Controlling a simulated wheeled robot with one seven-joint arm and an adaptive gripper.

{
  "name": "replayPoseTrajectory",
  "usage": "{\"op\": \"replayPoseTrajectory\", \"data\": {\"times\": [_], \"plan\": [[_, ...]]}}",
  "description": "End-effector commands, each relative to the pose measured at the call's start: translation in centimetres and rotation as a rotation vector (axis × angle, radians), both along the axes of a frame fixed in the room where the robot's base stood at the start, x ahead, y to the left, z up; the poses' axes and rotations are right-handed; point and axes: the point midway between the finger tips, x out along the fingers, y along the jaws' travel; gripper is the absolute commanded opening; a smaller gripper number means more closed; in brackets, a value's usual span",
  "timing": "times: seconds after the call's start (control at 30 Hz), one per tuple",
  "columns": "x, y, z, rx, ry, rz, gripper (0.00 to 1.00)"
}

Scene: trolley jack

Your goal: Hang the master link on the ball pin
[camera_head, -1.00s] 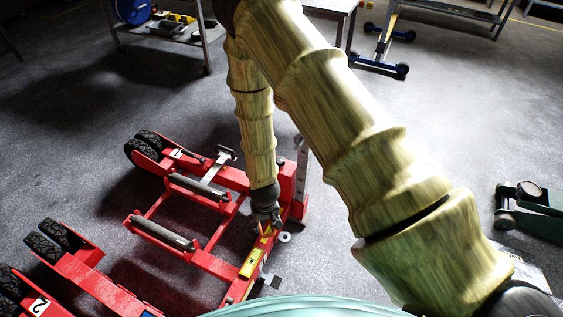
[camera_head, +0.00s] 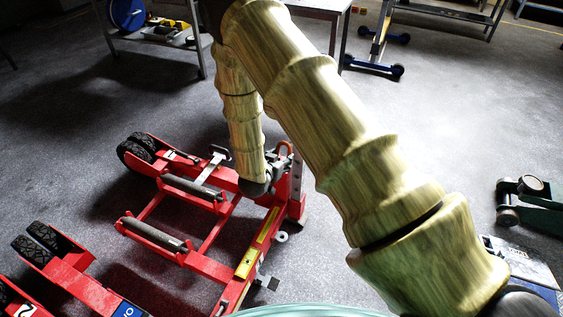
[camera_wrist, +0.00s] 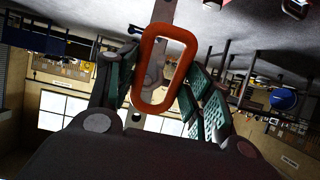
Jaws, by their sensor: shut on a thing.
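The master link, an orange-red oval ring, is held upright in my gripper (camera_wrist: 158,95) in the wrist view (camera_wrist: 147,48). The green pads of the fingers lie on either side of it. In the head view the top of the link (camera_head: 287,146) shows above my gripper (camera_head: 276,166), close to the upright grey post with holes (camera_head: 297,178) on the red trolley jack. A grey metal bar (camera_wrist: 162,12) runs behind the link in the wrist view, and a grey part shows through its opening. I cannot make out the ball pin for certain.
The red jack frame (camera_head: 205,262) with black wheels and rollers fills the lower left. A green jack (camera_head: 535,200) and a booklet (camera_head: 520,262) lie at the right. A shelf trolley (camera_head: 150,38) and a table (camera_head: 318,6) stand behind. The floor between is clear.

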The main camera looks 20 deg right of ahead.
Motion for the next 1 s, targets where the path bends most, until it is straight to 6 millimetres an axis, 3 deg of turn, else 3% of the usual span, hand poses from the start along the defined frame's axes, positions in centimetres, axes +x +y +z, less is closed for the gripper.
{"op": "replayPoseTrajectory", "data": {"times": [1.0], "plan": [[2.3, -3.2, 0.1, -0.022, -0.022, -0.026, 0.21]]}}
